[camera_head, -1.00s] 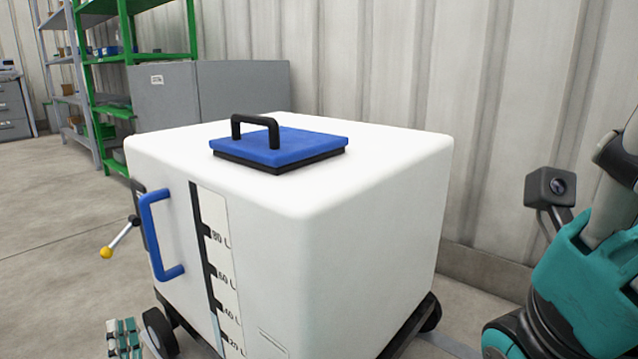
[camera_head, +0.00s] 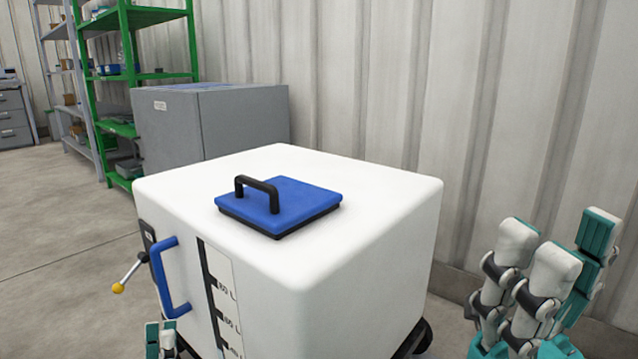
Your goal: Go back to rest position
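My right gripper (camera_head: 562,245) stands upright at the right edge, fingers pointing up. Its white-and-teal fingers are spread, with an empty gap between the pair and the teal-padded one. It is to the right of the white tote, apart from it. My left gripper (camera_head: 160,338) shows only as teal-and-white fingertips at the bottom edge, below the tote's blue side handle (camera_head: 164,280). The rest of it is cut off, so its opening cannot be judged. The white tote (camera_head: 360,240) stands between the grippers. Its blue lid (camera_head: 300,205) with a black handle lies on top.
A yellow-tipped valve lever (camera_head: 130,272) sticks out at the tote's left. A grey cabinet (camera_head: 245,130) and a green shelf (camera_head: 150,80) stand behind. A corrugated wall (camera_head: 400,90) closes off the back and right. The floor (camera_head: 60,210) at left is clear.

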